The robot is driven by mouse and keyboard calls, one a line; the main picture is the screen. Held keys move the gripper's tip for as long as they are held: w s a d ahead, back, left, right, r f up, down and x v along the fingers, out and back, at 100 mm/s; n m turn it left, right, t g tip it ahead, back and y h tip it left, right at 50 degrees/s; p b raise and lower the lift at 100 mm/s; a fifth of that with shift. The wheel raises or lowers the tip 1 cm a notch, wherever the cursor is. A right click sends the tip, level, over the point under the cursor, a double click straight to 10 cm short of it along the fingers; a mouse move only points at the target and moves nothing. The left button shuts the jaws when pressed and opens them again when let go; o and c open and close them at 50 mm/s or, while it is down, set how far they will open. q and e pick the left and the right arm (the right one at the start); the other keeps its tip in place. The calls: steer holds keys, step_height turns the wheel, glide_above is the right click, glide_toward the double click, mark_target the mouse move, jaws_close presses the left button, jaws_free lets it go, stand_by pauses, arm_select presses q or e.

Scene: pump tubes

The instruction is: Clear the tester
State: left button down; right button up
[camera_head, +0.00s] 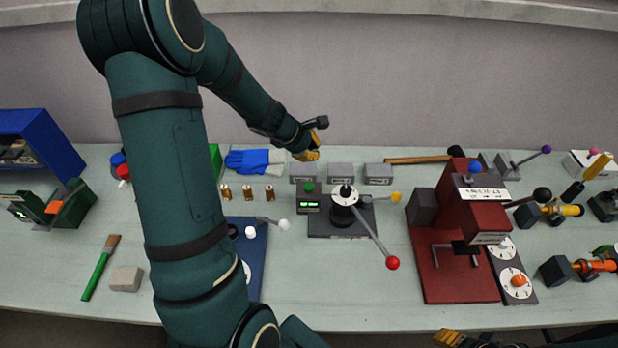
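A dark grey device with a small green-lit display (308,202) stands at the table's middle. I take it to be the tester, but its label is too small to read. It has a round black hub (342,215), a long lever with a red ball (392,262) and a yellow knob (396,197). Whether a tube sits in it I cannot tell. Three small brass pieces (248,192) stand to its left. My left gripper (313,140) is above the table's back edge, behind the device; its finger opening is unclear. My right gripper (450,338) shows only partly at the bottom edge.
Three grey labelled boxes (340,172) stand behind the device. A red press (462,225) is to the right, and a blue plate (257,262) with white-knobbed levers is partly behind my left arm. A brush (100,268) and block (126,279) lie left. The front middle is clear.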

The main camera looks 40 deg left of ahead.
mark_target(312, 183)
arm_select(q)
step_height(312, 183, down, 8)
steer(key=b, duration=0.7)
steer(key=shift+s+b, duration=0.1)
steer(key=shift+b, duration=0.2)
steer(key=shift+d+f+b, duration=0.25)
steer(key=shift+f+b, duration=0.05)
steer(key=shift+f, duration=0.05)
steer(key=shift+a, duration=0.1)
steer(key=shift+f, duration=0.1)
stand_by(0.9)
steer(key=shift+f+b, duration=0.3)
steer(key=shift+b, duration=0.2)
